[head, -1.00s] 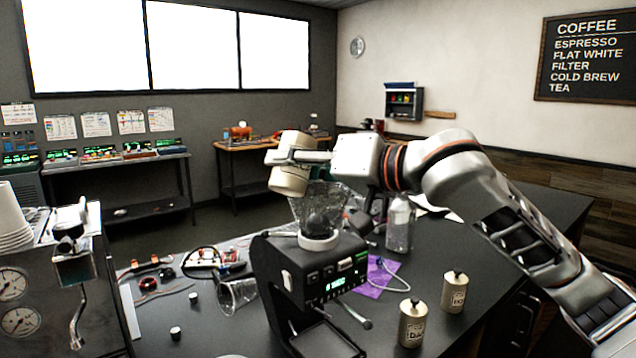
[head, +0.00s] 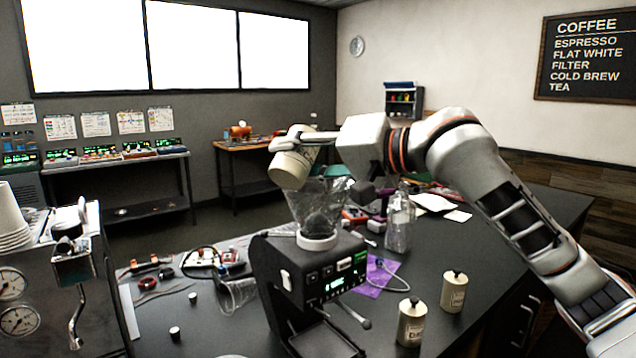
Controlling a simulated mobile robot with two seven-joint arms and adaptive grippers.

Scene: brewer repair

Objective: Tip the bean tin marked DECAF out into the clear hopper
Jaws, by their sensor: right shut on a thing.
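My right gripper (head: 302,143) is shut on a cream tin (head: 292,168) and holds it tilted above the clear hopper (head: 308,203). The tin's lower end is over the left part of the hopper's rim; I cannot tell whether they touch. Part of a label shows on the tin, too small to read. No falling beans are visible. The hopper is a clear funnel on top of the black grinder (head: 300,275), with something dark low inside it. My left gripper is not in view.
Two lidded cream tins (head: 411,322) (head: 454,291) stand on the counter right of the grinder. A clear bottle (head: 399,222) stands behind. A clear cup (head: 236,294) lies left of the grinder, near cables and small parts. The espresso machine (head: 62,290) is at the left.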

